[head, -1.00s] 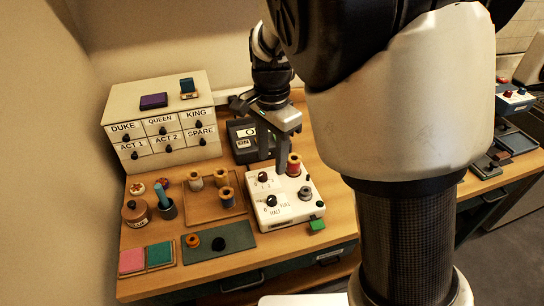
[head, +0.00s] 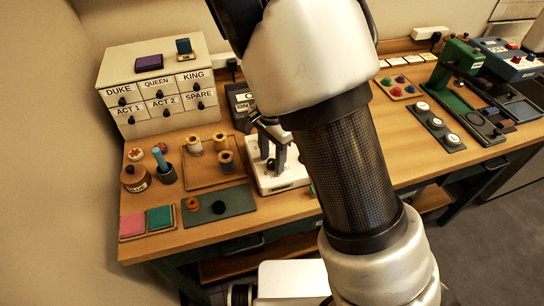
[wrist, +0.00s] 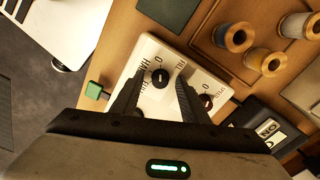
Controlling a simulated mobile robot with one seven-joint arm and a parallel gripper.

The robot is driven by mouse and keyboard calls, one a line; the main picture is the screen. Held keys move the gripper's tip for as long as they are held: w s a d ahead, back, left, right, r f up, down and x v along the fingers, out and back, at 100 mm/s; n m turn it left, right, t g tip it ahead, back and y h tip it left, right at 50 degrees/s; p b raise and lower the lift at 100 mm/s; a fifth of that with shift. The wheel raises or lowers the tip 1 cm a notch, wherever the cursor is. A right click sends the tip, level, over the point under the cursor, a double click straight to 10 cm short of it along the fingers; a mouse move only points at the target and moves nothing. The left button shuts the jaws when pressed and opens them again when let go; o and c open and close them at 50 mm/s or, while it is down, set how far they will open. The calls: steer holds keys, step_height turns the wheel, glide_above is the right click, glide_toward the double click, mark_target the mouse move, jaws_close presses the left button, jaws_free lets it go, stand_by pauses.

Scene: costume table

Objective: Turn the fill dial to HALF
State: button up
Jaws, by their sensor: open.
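The white control box (head: 290,180) stands on the table, partly hidden by my arm in the head view. In the wrist view, its top (wrist: 158,106) carries the black fill dial (wrist: 160,78), with 0, HALF and FULL printed around it. Where the dial's pointer sits is too small to tell. My gripper (wrist: 159,80) is open, its fingertips on either side of the dial in the picture. Whether they touch it I cannot tell. In the head view my gripper (head: 271,160) is over the box.
A second dial (wrist: 206,101) is near the right finger in the wrist view. A green block (wrist: 94,90) is at the box's edge. A wooden tray with spools (head: 215,172), a dark green mat (head: 230,201) and a drawer cabinet (head: 155,80) stand to the left.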

jaws_close()
steer(key=n+b, duration=0.1)
steer(key=n, duration=0.4)
steer(key=shift+n, duration=0.3)
steer(key=n+b, duration=0.1)
steer(key=n, duration=0.4)
steer(key=shift+n, duration=0.7)
jaws_free()
